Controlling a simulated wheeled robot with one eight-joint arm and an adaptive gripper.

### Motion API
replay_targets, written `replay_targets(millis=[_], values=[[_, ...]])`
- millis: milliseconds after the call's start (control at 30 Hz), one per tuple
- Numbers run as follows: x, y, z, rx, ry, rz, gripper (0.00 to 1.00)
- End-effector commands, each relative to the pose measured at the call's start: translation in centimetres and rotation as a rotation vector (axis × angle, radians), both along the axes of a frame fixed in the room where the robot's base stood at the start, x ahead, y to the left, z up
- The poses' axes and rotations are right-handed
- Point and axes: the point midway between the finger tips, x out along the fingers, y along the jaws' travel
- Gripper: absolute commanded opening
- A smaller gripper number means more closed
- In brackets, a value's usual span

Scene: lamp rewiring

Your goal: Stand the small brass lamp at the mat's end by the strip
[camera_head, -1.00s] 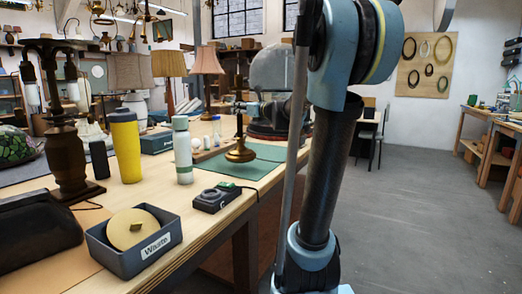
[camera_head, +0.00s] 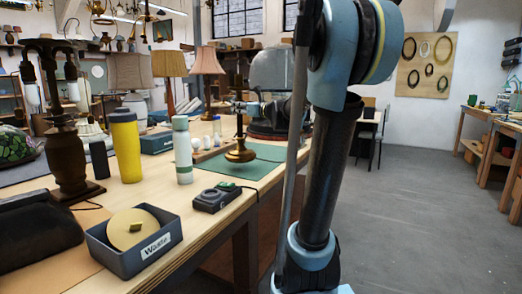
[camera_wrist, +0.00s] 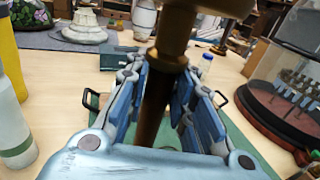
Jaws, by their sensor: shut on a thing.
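The green mat also shows in the wrist view (camera_wrist: 93,101). I cannot make out for certain which thing is the strip.
A black device with a green top (camera_head: 217,197) lies at the bench's front edge, by the mat's near end. A white-green bottle (camera_head: 183,152), a yellow flask (camera_head: 126,147) and a waste bin (camera_head: 133,248) stand left. A glass dome (camera_wrist: 290,85) stands right in the wrist view.

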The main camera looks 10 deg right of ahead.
Motion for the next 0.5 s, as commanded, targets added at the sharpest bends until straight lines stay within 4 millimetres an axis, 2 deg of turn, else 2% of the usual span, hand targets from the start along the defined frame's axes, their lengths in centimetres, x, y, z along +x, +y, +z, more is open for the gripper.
replay_targets(millis=[500], values=[[0.04, 0.00, -0.56, 0.001, 0.000, 0.000, 0.00]])
